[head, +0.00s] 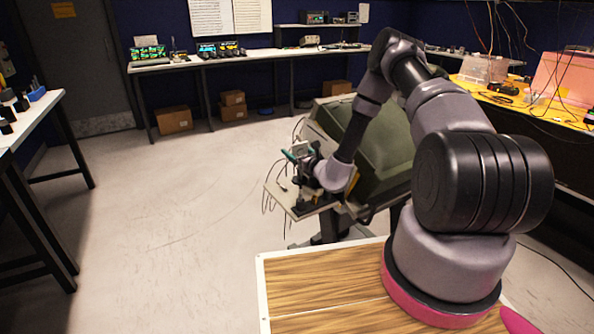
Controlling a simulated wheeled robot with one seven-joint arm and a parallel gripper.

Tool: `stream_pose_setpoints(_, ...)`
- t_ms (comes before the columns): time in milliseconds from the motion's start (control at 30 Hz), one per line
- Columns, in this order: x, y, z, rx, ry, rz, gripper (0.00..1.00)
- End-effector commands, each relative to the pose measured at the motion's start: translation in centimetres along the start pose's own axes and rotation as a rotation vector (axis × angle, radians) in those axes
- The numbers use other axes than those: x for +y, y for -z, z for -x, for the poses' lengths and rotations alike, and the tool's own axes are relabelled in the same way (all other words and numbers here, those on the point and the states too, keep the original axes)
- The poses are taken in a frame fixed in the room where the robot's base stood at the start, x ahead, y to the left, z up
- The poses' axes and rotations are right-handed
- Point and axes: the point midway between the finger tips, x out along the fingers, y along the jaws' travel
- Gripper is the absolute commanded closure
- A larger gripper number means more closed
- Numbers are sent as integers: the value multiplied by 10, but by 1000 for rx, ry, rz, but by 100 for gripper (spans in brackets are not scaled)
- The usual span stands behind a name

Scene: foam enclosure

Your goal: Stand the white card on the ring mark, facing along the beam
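My arm reaches down and left to a small pale shelf (277,196) that sticks out beside a dark green case. My gripper (297,172) is low over this shelf, small and partly hidden by my own wrist. A small whitish piece (300,148) shows at the gripper, next to some teal parts; I cannot tell whether it is the white card. I cannot make out the ring mark or a beam. Whether the fingers are open or shut does not show.
The green case (387,155) stands close behind and right of my forearm. Thin cables (268,198) hang from the shelf's left edge. The floor to the left is open. Benches with instruments line the back wall, and a cluttered yellow bench (540,107) stands at right.

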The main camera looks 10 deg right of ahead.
Motion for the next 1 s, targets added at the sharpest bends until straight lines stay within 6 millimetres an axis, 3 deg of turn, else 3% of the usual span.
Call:
stream_pose_setpoints(433,0,50,0,-1,2,0,100)
stream_pose_setpoints(800,0,54,0,-2,2,1,100)
stream_pose_setpoints(833,0,55,0,-1,2,1,9)
stream_pose_setpoints(867,0,54,0,-2,2,1,1)
stream_pose_setpoints(1000,0,54,0,-1,2,1,1)
